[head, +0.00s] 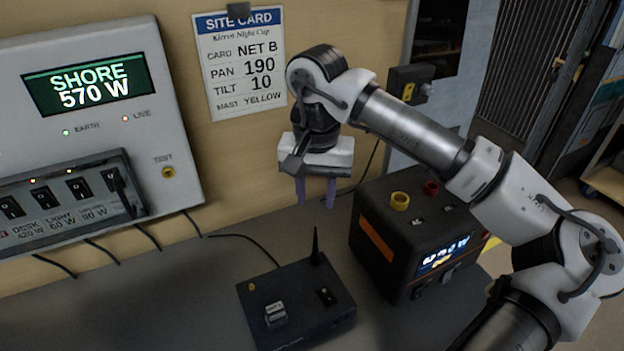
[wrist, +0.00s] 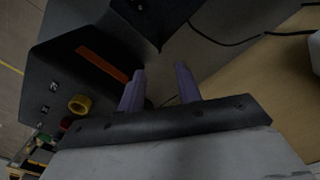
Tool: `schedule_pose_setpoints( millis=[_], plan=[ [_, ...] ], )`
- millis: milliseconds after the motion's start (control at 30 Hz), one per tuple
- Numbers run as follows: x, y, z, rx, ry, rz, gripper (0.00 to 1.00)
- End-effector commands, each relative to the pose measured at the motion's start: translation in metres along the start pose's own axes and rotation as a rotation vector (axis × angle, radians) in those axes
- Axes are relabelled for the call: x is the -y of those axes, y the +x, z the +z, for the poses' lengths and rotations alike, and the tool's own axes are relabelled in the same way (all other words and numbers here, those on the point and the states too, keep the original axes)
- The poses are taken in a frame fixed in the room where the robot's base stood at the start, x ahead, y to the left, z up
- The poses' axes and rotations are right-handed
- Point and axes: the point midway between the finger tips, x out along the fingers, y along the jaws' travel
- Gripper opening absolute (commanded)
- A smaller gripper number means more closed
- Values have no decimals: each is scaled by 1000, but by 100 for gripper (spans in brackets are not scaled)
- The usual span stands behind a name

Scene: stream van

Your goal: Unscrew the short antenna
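The short black antenna (head: 315,246) stands upright at the back edge of a dark box (head: 297,300) on the bench. In the wrist view the antenna (wrist: 159,46) shows as a dark spike at the top, pointing toward the space between my fingers. My gripper (head: 316,200) hangs above the antenna with its two purple fingers pointing down. The fingers are apart with nothing between them, and the gap is also clear in the wrist view (wrist: 160,72). The antenna's base is hard to make out.
A black power unit (head: 393,247) with a yellow cap (head: 399,201) and a red cap (head: 431,188) stands right of the box. A grey power panel (head: 95,120) is on the left wall. A cable (head: 245,237) runs behind the box. The bench front left is clear.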

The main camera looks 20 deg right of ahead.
Motion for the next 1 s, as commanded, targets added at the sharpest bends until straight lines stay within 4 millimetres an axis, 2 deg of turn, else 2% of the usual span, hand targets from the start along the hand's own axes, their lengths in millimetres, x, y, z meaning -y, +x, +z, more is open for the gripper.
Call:
schedule_pose_setpoints(
  millis=[400, 600, 800, 1000],
  plan=[
    [0, 77, 1, 4, 1, -2, 34],
    [0, 108, 1, 4, 1, -1, 34],
    [0, 123, 1, 1, 1, -1, 34],
    [0, 126, 1, 0, 1, -1, 34]
  ],
)
